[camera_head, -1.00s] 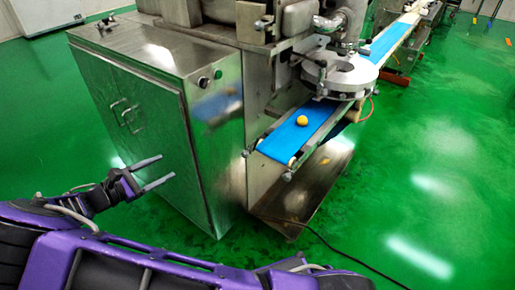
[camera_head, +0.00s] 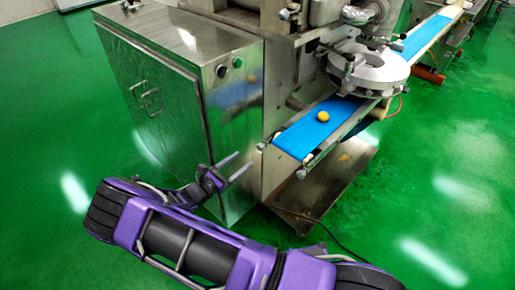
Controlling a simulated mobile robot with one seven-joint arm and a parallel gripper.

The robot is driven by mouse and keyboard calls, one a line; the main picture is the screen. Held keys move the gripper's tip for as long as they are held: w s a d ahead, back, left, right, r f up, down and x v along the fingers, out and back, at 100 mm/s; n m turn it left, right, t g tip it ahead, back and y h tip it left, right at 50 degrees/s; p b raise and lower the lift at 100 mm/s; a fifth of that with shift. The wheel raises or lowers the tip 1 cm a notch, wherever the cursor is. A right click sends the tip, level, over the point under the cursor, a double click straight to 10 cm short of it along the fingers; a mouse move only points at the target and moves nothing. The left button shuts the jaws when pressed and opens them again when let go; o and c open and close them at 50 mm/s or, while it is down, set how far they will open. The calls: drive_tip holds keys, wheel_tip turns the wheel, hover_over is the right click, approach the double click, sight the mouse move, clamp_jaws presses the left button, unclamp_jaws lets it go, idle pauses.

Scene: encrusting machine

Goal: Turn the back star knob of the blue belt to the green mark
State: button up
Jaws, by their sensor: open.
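The blue belt (camera_head: 308,131) runs out of the machine toward the front, with a round orange-yellow ball (camera_head: 323,116) lying on it. Small dark knobs show at the belt's front end, one at the left corner (camera_head: 261,146) and one at the right corner (camera_head: 301,174). I cannot tell which is the back star knob, and no green mark can be made out. My gripper (camera_head: 242,166) is open and empty, its two fingers pointing right toward the belt's front end. It is in front of the steel cabinet, left of the left knob and apart from it in the picture.
The steel cabinet (camera_head: 165,95) stands left of the belt. A round metal disc unit (camera_head: 370,72) sits over the belt's far part. A metal base plate (camera_head: 318,195) lies below the belt, and a black cable (camera_head: 325,236) runs on the green floor. Open floor lies at right.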

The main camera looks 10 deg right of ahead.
sight(259, 147)
drive_tip(key=x, duration=0.9)
clamp_jaws()
